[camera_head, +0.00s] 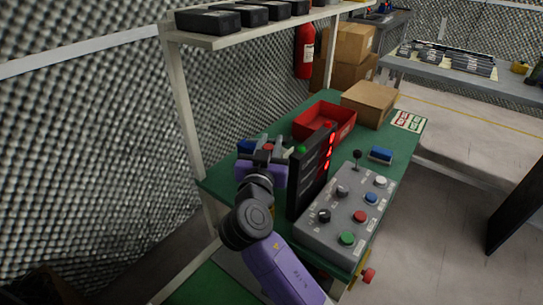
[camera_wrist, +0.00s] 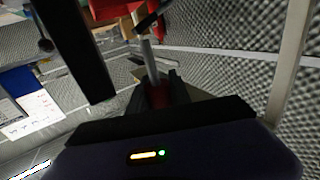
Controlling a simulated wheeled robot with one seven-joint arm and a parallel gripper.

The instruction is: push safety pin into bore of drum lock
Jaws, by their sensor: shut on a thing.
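My gripper (camera_head: 268,152) is over the far-left part of the green bench, beside the black panel. In the wrist view my gripper (camera_wrist: 160,84) is shut on the safety pin (camera_wrist: 149,62), which has a grey metal shaft and a red base low between the fingers. The shaft points up and away from the fingers. Its far end lies near a dark curved piece (camera_wrist: 150,20); I cannot tell whether they touch or whether this piece is the drum lock. In the head view my gripper hides most of this spot, and no bore can be made out.
A black upright panel (camera_head: 309,172) with red lights stands close right of my gripper. A grey control box (camera_head: 338,215) with coloured buttons is in front. A red bin (camera_head: 345,127) and cardboard box (camera_head: 368,103) stand behind. A shelf (camera_head: 240,35) overhangs the back left.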

